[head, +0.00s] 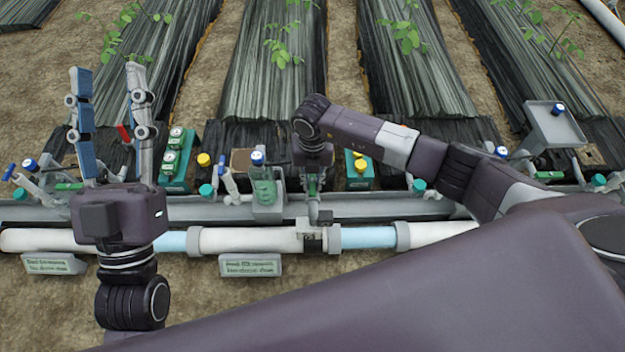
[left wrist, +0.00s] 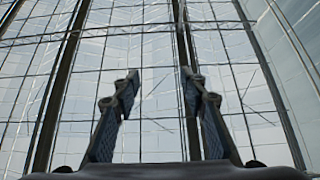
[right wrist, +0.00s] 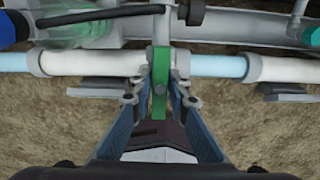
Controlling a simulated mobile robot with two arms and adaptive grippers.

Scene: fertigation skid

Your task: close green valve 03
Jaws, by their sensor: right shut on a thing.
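A green valve lever (right wrist: 160,82) stands upright in the middle of the right wrist view, in front of the white pipe. I cannot read a number on it. My right gripper (right wrist: 160,95) is shut on this lever, with one finger on each side of it. In the head view the right gripper (head: 314,182) reaches down to the pipe line at the centre, and the wrist hides most of the lever. My left gripper (head: 106,72) points upward at the left, open and empty. The left wrist view shows its two fingers (left wrist: 159,78) apart against the greenhouse roof.
A grey rail (head: 380,207) and a white pipe (head: 250,240) run across the scene. A clear green bottle (head: 264,187) with a blue cap stands just left of the right gripper. Green pump units (head: 358,172) stand behind. A grey tray (head: 550,125) is at the right.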

